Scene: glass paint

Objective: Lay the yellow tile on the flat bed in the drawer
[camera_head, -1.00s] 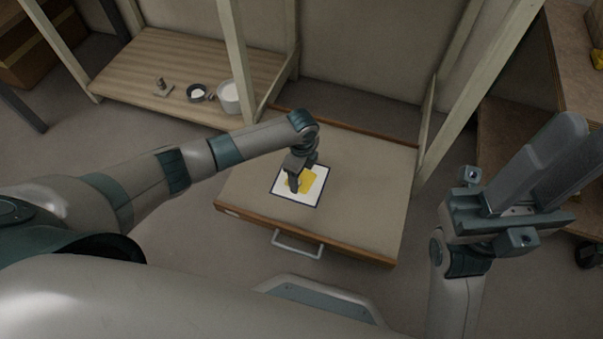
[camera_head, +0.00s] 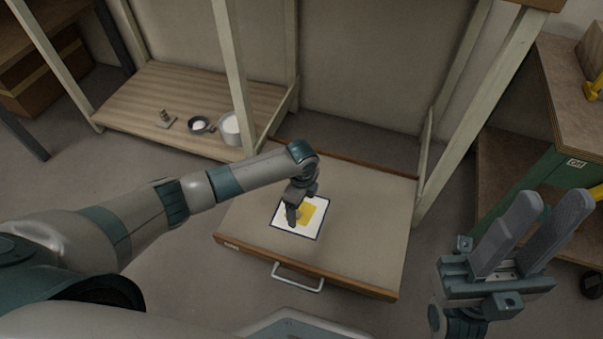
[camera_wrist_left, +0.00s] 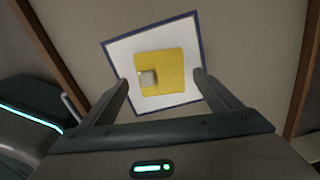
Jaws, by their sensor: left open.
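The yellow tile (camera_head: 310,213) lies on a white, dark-edged flat bed (camera_head: 312,231) in the open drawer (camera_head: 364,214). In the left wrist view the tile (camera_wrist_left: 174,63) sits inside the white bed (camera_wrist_left: 123,57), with a small pale block (camera_wrist_left: 148,78) on it near its left edge. My left gripper (camera_head: 292,216) is over the bed; in the left wrist view its fingers (camera_wrist_left: 160,86) are open, apart on either side of the tile and holding nothing. My right gripper (camera_head: 540,225) is raised at the right, its two fingers apart and nothing between them.
A wooden shelf (camera_head: 140,92) at the left holds a white pot (camera_head: 230,128), a small dark pan (camera_head: 199,126) and a small metal piece (camera_head: 164,118). Pale frame posts flank the drawer. A bench with yellow items stands at the right.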

